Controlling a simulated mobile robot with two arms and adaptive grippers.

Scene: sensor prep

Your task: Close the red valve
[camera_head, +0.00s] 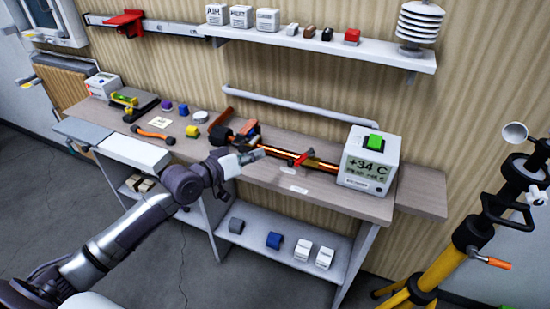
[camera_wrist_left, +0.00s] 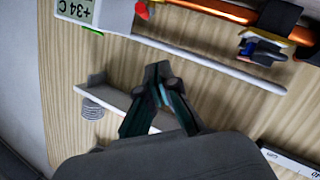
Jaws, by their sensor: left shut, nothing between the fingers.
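The red valve (camera_head: 303,157) is a small red lever on the copper pipe (camera_head: 322,164) that lies along the workbench. The lever sits at an angle to the pipe. In the left wrist view part of a red piece, apparently the same lever (camera_wrist_left: 142,10), shows at the top edge beside the pipe (camera_wrist_left: 213,9). My left gripper (camera_head: 261,154) is just left of the lever, apart from it. Its fingers are together and empty, as the left wrist view (camera_wrist_left: 158,70) also shows. My right gripper is in neither view.
A white box with a green top and a "+34 C" display (camera_head: 370,160) stands right of the valve. Dark and orange tools (camera_head: 235,132) lie behind my gripper. A wall shelf (camera_head: 330,45) hangs above. A yellow tripod (camera_head: 425,285) stands at right.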

